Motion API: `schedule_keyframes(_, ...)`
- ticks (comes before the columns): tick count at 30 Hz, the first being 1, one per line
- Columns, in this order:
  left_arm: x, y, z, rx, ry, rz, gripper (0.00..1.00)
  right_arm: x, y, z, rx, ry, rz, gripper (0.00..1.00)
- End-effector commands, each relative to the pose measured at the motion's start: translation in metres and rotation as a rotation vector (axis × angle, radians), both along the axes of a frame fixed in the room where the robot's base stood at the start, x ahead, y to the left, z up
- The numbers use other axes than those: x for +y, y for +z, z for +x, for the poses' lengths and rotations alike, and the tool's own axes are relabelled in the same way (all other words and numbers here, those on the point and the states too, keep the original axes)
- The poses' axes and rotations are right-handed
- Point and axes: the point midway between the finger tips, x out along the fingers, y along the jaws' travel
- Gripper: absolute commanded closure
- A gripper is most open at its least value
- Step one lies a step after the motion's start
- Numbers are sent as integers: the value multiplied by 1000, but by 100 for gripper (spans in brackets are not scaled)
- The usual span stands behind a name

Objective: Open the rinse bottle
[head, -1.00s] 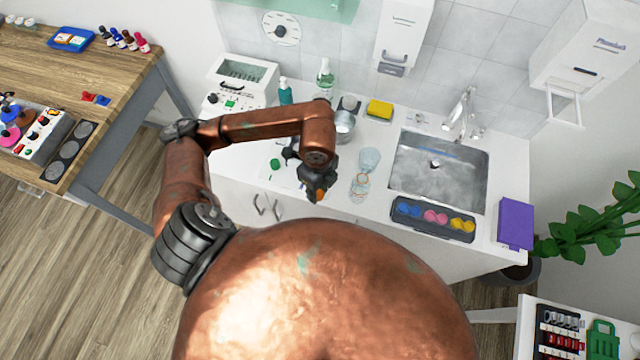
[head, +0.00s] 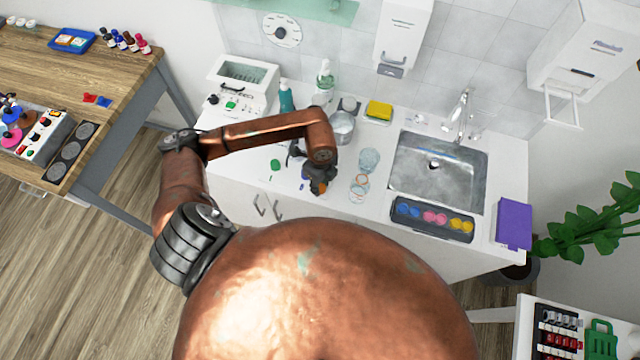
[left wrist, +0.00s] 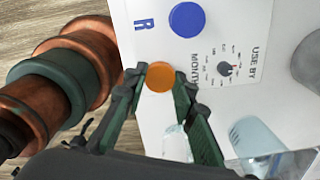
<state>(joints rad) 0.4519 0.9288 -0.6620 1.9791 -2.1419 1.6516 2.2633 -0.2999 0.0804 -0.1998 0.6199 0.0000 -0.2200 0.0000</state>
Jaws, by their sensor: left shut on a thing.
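My left gripper (head: 320,188) is low over the front part of the white counter (head: 335,205). In the left wrist view its fingers (left wrist: 160,85) are shut on a round orange cap-like piece (left wrist: 160,77); its orange also shows at the fingertips in the head view (head: 321,187). A small clear container with an orange ring (head: 358,190), perhaps the rinse bottle, stands just right of the gripper, apart from it. I cannot tell whether its mouth is open. Something clear shows between the fingers in the wrist view (left wrist: 177,142). My right gripper is not in view.
A clear cup (head: 369,160), a metal pot (head: 342,127) and a yellow sponge (head: 379,110) stand behind. The sink (head: 438,170) and a paint-cup tray (head: 432,219) are to the right. A blue disc (left wrist: 187,19) lies near a printed dial (left wrist: 225,69).

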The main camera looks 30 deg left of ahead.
Motion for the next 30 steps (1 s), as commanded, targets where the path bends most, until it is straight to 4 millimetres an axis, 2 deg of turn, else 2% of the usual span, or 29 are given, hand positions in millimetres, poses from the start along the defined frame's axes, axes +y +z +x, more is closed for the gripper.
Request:
schedule_keyframes(6,0,-4,0,1,0,0,100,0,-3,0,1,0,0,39)
schedule_keyframes(7,0,-3,0,0,0,0,73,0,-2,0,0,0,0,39)
schedule_keyframes(14,0,-3,0,0,1,0,58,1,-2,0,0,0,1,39)
schedule_keyframes(23,0,0,0,0,1,0,58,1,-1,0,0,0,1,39)
schedule_keyframes(26,0,7,1,-3,1,1,58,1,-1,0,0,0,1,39)
schedule_keyframes(30,0,31,2,-5,-1,1,58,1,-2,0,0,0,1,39)
